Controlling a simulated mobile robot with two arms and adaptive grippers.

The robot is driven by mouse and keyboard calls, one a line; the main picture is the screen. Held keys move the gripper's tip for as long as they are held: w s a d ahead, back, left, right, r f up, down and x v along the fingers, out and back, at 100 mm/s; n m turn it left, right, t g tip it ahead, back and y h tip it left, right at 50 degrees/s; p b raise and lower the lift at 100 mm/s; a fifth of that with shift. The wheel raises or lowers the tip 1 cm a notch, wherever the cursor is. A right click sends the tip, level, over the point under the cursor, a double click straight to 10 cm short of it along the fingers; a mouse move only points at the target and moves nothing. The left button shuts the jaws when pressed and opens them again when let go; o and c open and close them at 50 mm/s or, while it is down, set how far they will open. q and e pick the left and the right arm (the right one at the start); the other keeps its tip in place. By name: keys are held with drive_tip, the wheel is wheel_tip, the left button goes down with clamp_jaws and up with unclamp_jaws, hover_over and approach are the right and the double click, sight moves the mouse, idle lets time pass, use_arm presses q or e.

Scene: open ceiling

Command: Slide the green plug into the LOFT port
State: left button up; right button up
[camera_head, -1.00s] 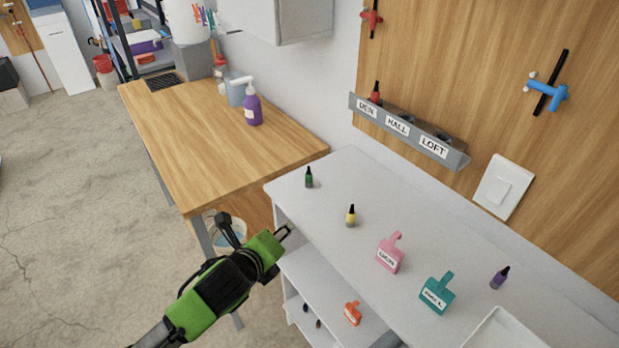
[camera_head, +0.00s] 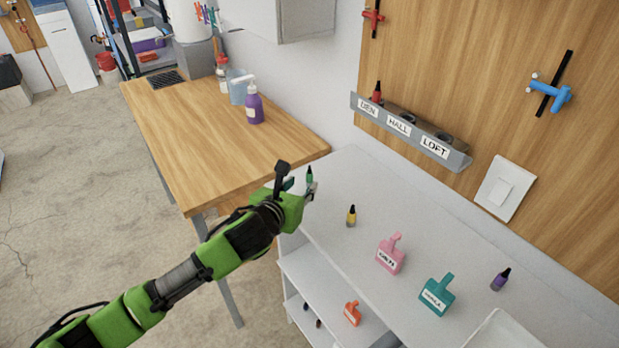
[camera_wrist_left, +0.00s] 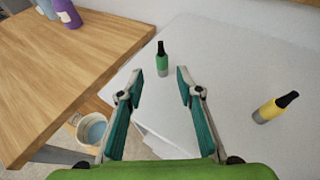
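The green plug (camera_head: 309,176) with a black tip stands upright on the white shelf top, near its left corner. In the left wrist view the green plug (camera_wrist_left: 162,60) stands just beyond my fingertips, roughly between their lines. My left gripper (camera_head: 302,188) is open and empty, its teal-padded fingers (camera_wrist_left: 155,80) apart. The LOFT port (camera_head: 444,137) is the right-hand hole of the grey rail (camera_head: 462,159) on the wooden wall panel, above its LOFT label. It looks empty. A red plug (camera_head: 377,92) sits in the DEN port at the left end. My right gripper is not in view.
A yellow plug (camera_head: 351,216), pink tag block (camera_head: 391,254), teal tag block (camera_head: 437,294) and purple plug (camera_head: 500,279) stand on the white top. A wooden table (camera_head: 215,140) with bottles adjoins at left. A white switch plate (camera_head: 504,187) is right of the rail.

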sight(308, 180)
use_arm(q)
drive_tip(key=shift+p+x, duration=0.4)
drive_tip(key=shift+x, duration=2.75)
drive_tip(key=shift+d+r, duration=0.15)
clamp_jaws()
